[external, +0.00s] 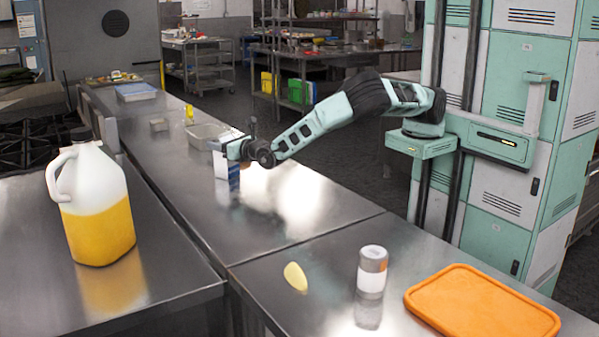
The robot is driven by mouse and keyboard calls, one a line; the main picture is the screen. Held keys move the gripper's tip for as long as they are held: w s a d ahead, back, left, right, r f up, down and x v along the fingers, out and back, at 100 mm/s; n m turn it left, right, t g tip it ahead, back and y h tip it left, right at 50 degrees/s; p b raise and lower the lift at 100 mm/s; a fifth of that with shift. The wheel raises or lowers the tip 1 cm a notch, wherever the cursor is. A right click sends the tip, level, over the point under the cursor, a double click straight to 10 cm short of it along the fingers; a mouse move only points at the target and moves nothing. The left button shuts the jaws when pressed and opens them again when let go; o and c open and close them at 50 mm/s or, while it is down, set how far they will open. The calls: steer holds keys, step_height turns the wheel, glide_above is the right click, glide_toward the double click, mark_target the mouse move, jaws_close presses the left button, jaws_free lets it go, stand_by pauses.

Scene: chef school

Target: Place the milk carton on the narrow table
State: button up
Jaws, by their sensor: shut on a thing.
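The milk carton (225,170) is a small white and blue box, upright, below my gripper (228,148) in the external view. My gripper is shut on the upper part of the carton, and the fingers hide its top. The carton is over the long, narrow steel table (290,205), with its reflection just below it. I cannot tell whether its base touches the steel. My arm reaches in from the right.
A jug (95,205) stands on the left counter. A yellow wedge (295,277), a shaker (372,270) and an orange board (482,305) are in front. The steel right of the carton is clear.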

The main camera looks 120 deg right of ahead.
steer(key=shift+f, duration=0.1)
steer(key=o, duration=1.3)
steer(key=b+v, duration=0.2)
steer(key=v, duration=1)
